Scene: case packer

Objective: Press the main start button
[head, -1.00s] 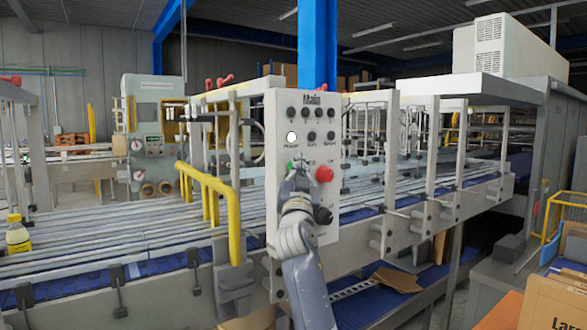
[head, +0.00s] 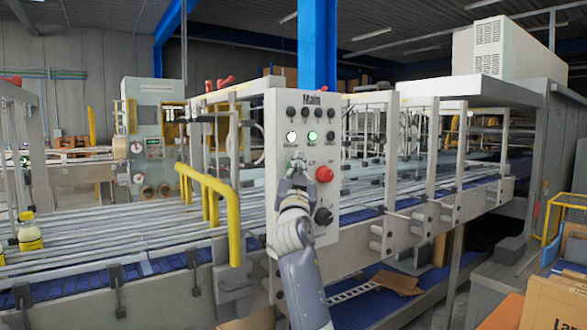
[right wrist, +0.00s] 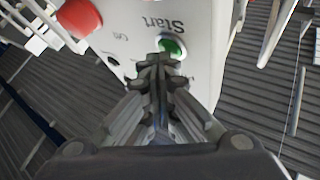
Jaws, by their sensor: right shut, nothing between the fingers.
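The grey Main panel (head: 272,215) stands upright in the middle of the head view. The green start button shows in the right wrist view (right wrist: 172,47) beside the printed word "Start"; its lower edge lies behind the fingertips. In the head view the button is mostly hidden by my right gripper (head: 297,167). This gripper is shut and empty, its tips at the start button; I cannot tell if they touch it. A white lamp (head: 291,137) and a green lamp (head: 312,137) are lit on the panel. My left gripper is not in view.
A red button (head: 324,174) sits right of the gripper, also in the right wrist view (right wrist: 79,15). A black knob (head: 323,216) is below it. A yellow rail (head: 232,215) stands left of the panel.

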